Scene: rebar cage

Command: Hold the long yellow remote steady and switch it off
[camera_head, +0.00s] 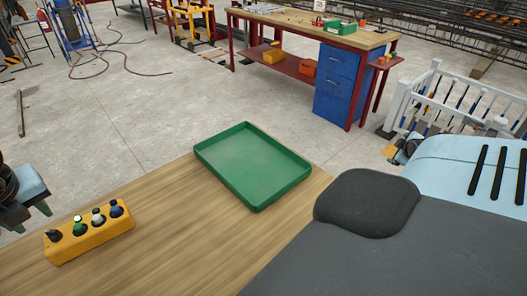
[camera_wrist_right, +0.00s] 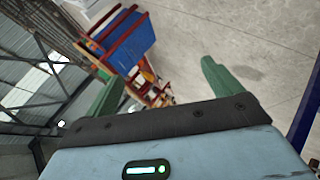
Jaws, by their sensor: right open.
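The long yellow remote (camera_head: 90,234) lies on the wooden table top near its left side. A row of buttons on its top shows dark, green, white and blue caps. My left gripper (camera_head: 31,221) is at the left picture edge, left of the remote and apart from it. Its two fingers look spread with nothing between them, and part of the hand is cut off. In the right wrist view, my right gripper (camera_wrist_right: 163,85) has its two green fingers wide apart and empty. The remote is not in that view.
An empty green tray (camera_head: 252,165) sits at the table's far edge, right of the remote. The wooden table (camera_head: 165,215) is bare between them. Beyond are a workbench (camera_head: 310,32) with blue drawers and a white rack (camera_head: 460,100) on the concrete floor.

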